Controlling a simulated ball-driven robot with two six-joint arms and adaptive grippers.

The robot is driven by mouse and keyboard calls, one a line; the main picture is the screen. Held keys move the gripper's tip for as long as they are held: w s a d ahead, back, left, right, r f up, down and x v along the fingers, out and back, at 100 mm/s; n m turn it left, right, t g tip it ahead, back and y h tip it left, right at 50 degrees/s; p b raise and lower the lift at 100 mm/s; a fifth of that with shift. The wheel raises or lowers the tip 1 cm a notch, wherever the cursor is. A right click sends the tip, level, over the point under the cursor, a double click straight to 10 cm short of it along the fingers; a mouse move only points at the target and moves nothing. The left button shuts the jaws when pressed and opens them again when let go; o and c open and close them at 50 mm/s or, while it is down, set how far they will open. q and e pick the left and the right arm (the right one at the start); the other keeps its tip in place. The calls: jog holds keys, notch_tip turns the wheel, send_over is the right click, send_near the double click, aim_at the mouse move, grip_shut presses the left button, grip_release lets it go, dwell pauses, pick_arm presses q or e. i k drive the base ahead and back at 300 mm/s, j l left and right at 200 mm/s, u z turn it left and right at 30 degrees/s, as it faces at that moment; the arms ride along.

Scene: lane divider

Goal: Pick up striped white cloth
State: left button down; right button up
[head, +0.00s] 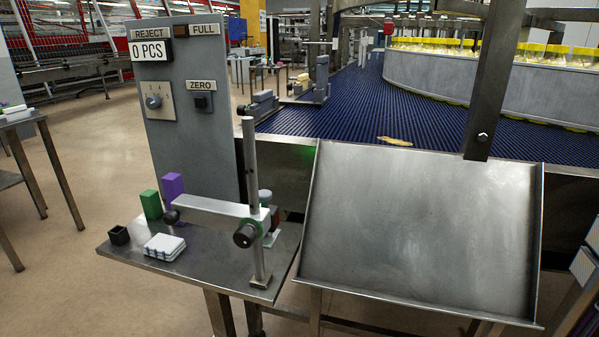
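The striped white cloth (165,247) is a small folded stack, white with dark blue stripes. It lies flat on the metal side shelf (215,277), near the shelf's front edge and left of the upright post. Nothing covers it. Neither of my grippers shows in the head view.
Beside the cloth stand a black open cup (119,235), a green block (151,204) and a purple block (173,186). A post with a clamp and dark knob (246,235) rises to its right. A tilted metal tray (420,230) adjoins the shelf. The grey control panel (190,110) stands behind.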

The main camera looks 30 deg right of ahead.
aim_at(163, 246)
jog(key=i+j+u, duration=0.15)
jog(key=u, duration=0.25)
jog(key=i+j+u, duration=0.2)
jog(key=j+u, duration=0.15)
